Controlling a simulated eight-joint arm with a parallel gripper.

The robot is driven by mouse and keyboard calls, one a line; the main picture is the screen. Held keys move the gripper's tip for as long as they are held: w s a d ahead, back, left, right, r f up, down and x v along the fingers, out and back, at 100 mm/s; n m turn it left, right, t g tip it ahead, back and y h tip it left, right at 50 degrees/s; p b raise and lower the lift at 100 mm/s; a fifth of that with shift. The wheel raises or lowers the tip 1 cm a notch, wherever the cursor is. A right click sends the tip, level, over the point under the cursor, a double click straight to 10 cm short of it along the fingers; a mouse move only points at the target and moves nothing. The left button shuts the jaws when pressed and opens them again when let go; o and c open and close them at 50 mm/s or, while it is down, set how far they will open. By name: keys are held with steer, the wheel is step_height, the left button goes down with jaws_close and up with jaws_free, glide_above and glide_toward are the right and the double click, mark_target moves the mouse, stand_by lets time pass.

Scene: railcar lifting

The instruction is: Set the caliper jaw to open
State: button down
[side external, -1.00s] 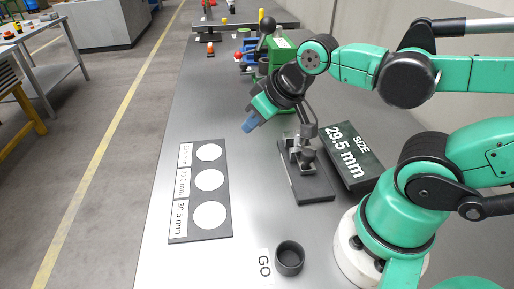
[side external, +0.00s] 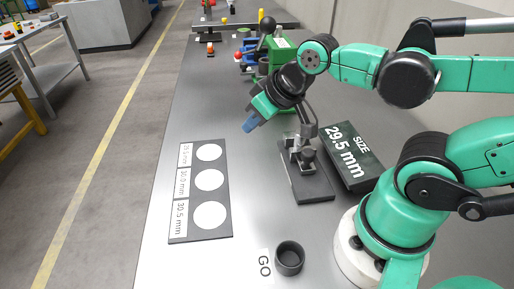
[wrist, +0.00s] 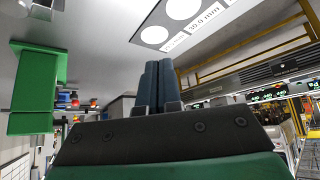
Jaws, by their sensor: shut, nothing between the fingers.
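The caliper (side external: 302,156) appears to be the small grey metal fixture on a dark base plate (side external: 312,187), in the middle of the table in the side view. Whether its jaw is open cannot be made out at this size. My gripper (side external: 249,126) is in the air to the left of and above the fixture, apart from it, with blue fingertips pointing down and left. In the wrist view my gripper (wrist: 158,85) has its two fingers together and empty. The fixture does not show in the wrist view.
A dark sign (side external: 350,157) reading "SIZE 29.5 mm" lies right of the fixture. A grey card (side external: 200,228) with white circles and size labels lies left. A dark cup (side external: 290,258) stands by a "GO" label (side external: 264,263). A green block (side external: 277,58) stands behind.

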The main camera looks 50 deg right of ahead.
steer(key=c, duration=1)
jaws_free()
steer(key=shift+d+f, duration=0.1)
steer(key=shift+d, duration=0.2)
steer(key=shift+c, duration=0.2)
steer(key=o, duration=0.6)
steer(key=d+m+g, duration=0.1)
steer(key=s+d+f+m+g, duration=0.1)
steer(key=d, duration=0.1)
steer(key=s+d+m+g, duration=0.1)
steer(key=m, duration=0.1)
steer(key=shift+s+d+f+h, duration=0.15)
steer(key=shift+d+f+h, duration=0.25)
steer(key=shift+c, duration=0.2)
steer(key=m+g, duration=0.4)
steer(key=m, duration=0.1)
glide_above(309, 152)
steer(key=shift+w+f+y, duration=0.25)
steer(key=shift+f+y, duration=0.15)
steer(key=shift+f, duration=0.35)
steer(key=shift+s+f, duration=0.15)
steer(key=shift+s, duration=0.05)
steer(key=shift+f, duration=2.65)
jaws_close()
